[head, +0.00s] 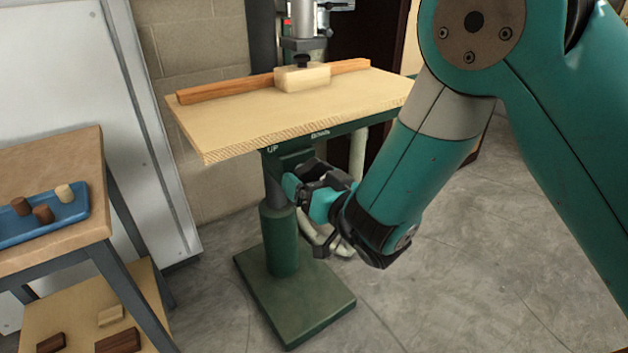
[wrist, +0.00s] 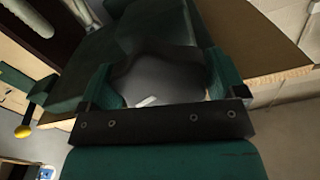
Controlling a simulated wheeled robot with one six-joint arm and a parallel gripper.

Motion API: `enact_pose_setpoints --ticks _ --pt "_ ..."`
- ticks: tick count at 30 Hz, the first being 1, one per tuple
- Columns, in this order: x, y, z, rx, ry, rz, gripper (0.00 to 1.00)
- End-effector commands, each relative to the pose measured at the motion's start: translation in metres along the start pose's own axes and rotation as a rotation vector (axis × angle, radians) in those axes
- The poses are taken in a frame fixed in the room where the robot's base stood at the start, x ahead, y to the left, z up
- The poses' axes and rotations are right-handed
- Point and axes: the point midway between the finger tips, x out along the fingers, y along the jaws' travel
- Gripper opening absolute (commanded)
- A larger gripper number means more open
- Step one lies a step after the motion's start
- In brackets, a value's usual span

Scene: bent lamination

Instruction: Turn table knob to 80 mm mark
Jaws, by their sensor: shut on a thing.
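The wooden drill press table (head: 230,128) stands level on a green column, with the green bracket (head: 285,160) marked "UP" below it. My gripper (head: 290,186) is at the bracket under the table, reaching in from the right. In the wrist view a dark, lobed knob (wrist: 160,72) sits between the two fingers of my gripper (wrist: 160,88), which are shut on it. In the head view the knob is mostly hidden by the gripper. The scale and the 80 mm mark cannot be read in either view.
A wooden fence (head: 225,88) and a pale block (head: 303,77) are on the table, with the drill head (head: 303,45) above. A workbench (head: 60,160) with a blue tray (head: 70,216) stands at left. A yellow-tipped lever (wrist: 23,131) shows in the wrist view. Floor at right is clear.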

Motion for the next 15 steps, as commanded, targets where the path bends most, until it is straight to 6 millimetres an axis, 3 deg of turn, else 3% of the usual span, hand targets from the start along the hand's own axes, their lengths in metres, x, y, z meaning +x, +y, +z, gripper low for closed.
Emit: enact_pose_setpoints --ticks 15 --pt "-0.001 0.0019 0.0008 -0.352 -0.002 0.0 0.66"
